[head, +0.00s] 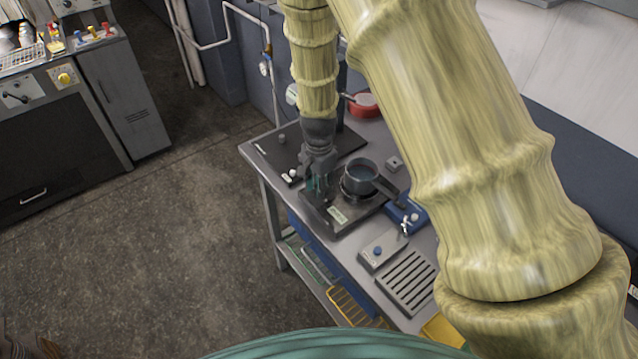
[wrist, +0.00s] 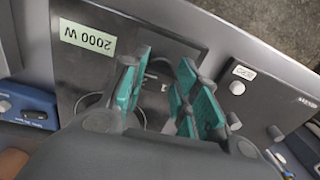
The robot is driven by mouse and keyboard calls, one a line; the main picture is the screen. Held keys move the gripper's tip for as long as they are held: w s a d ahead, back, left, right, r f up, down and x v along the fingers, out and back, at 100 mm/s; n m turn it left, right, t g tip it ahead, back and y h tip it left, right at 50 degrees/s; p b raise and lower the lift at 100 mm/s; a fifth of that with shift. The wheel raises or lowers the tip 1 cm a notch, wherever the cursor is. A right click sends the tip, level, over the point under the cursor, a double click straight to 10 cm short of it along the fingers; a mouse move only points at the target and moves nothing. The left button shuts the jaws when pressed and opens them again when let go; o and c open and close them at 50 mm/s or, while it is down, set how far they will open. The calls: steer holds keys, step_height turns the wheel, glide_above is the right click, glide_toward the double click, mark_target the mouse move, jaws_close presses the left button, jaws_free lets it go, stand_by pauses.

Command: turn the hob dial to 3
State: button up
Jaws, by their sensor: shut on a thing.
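The hob (head: 318,219) is a dark, flat unit on the table, with a "2000 W" label on its front; it also shows in the wrist view (wrist: 78,78). A dark pan (head: 362,180) stands on its ring. My gripper (head: 318,190) points down at the hob's front left part, beside the label. In the wrist view its teal-padded fingers (wrist: 158,85) are shut on the hob dial, which they largely hide. I cannot read the dial's setting.
A second dark panel (head: 282,152) with small knobs lies left of the hob. A blue device (head: 410,216), a grey box with a blue button (head: 377,251) and a slotted grate (head: 408,281) lie on the right. A red pot (head: 364,105) stands behind.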

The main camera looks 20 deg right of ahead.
steer(key=shift+w+d+r+m, duration=0.1)
steer(key=shift+w+r+m, duration=0.1)
steer(key=shift+m, duration=0.3)
steer(key=o, duration=0.9)
steer(key=shift+o, duration=0.6)
steer(key=shift+s+f, duration=0.1)
steer(key=shift+f, duration=0.05)
step_height(320, 180, up, 12)
steer(key=shift+d, duration=0.1)
